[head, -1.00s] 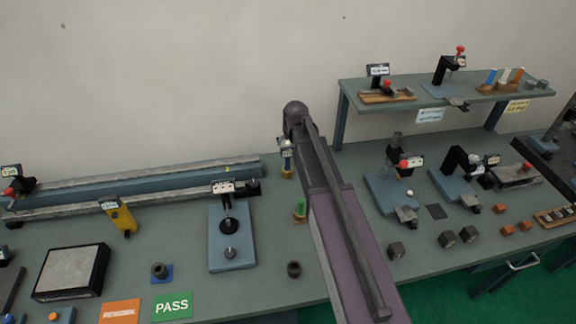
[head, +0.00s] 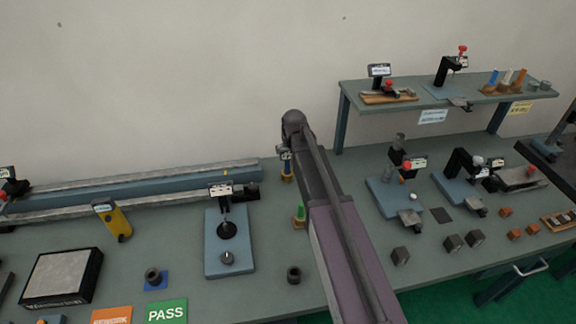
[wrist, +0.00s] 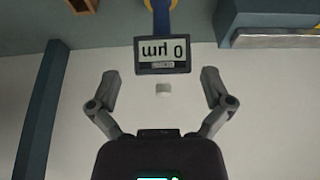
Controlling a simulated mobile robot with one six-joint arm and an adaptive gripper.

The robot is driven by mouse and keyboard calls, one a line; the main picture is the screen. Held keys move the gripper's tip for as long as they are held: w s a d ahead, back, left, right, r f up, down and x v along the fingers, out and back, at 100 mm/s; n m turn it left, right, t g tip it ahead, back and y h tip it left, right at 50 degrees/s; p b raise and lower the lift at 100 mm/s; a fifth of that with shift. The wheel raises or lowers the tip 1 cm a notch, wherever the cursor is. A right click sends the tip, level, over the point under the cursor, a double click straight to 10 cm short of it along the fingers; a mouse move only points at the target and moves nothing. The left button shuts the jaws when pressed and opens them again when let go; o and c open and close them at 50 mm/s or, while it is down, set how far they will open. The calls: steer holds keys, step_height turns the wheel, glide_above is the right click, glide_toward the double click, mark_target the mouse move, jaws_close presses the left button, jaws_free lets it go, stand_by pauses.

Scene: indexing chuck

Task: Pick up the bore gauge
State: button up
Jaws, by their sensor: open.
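The bore gauge (head: 286,157) stands upright at the back of the bench in the head view, in a small tan holder, partly hidden by my arm. My gripper (wrist: 158,76) is open, one finger on each side of the display head, with clear gaps and no contact visible. In the head view my arm hides the fingers.
A long blue rail (head: 130,188) lies along the back left. A blue dial stand (head: 228,255) and a green-topped piece (head: 299,214) stand near the gauge. A raised shelf (head: 445,92) with instruments is at the right.

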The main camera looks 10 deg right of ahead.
mark_target(288, 155)
steer(key=shift+b+x, duration=2.45)
steer(key=shift+x, duration=0.2)
steer(key=shift+s+a, duration=0.1)
steer(key=c, duration=1.1)
